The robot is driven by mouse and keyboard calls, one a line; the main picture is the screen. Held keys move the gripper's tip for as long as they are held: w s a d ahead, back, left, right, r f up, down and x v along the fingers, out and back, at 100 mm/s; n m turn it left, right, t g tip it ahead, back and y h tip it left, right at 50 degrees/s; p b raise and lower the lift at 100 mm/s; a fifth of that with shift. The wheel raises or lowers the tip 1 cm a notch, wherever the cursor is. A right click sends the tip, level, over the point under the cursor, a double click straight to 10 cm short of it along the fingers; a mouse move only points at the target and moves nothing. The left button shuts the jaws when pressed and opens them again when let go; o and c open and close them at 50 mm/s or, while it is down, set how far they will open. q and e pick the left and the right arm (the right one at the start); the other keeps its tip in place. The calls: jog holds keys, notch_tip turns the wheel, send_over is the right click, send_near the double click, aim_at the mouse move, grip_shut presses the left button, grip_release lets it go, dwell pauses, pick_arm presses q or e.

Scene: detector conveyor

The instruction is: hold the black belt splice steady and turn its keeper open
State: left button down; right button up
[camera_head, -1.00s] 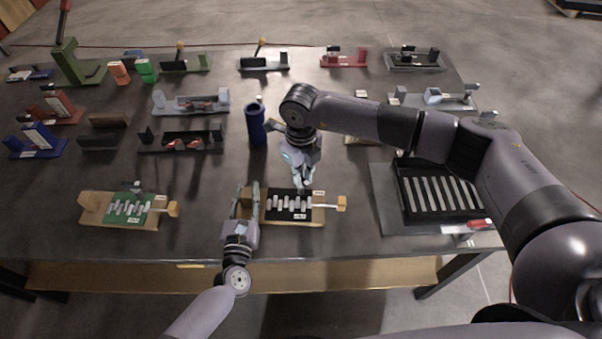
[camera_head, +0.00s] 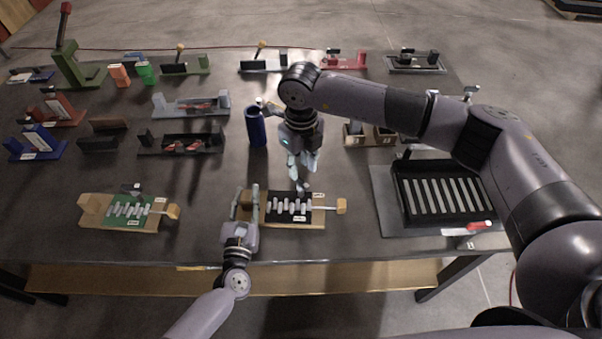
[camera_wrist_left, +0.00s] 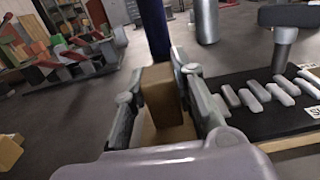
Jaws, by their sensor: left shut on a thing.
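The black belt splice (camera_head: 274,214) lies on a wooden board near the table's front edge, with a row of grey bars across it. My left gripper (camera_head: 247,200) is shut on the wooden block at the board's left end. In the left wrist view that block (camera_wrist_left: 166,100) stands between the two fingers. The grey keeper (camera_head: 303,188) stands at the splice's back edge. In the left wrist view its post and crosspiece (camera_wrist_left: 284,42) show beside the grey bars. My right gripper (camera_head: 302,168) is just above the keeper, its fingers apart with nothing seen between them.
A green splice (camera_head: 125,208) on a similar board lies to the left. A blue cylinder (camera_head: 256,127) stands behind my left gripper. A black slotted tray (camera_head: 438,188) lies to the right. Bare table lies between the two splice boards.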

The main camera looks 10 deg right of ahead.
aim_at(301, 180)
notch_tip(301, 180, up, 7)
dwell(0.3)
jog(key=shift+f, duration=0.1)
notch_tip(301, 180, down, 12)
jog(key=shift+r, duration=0.1)
dwell(0.6)
jog(key=shift+c, duration=0.3)
grip_shut()
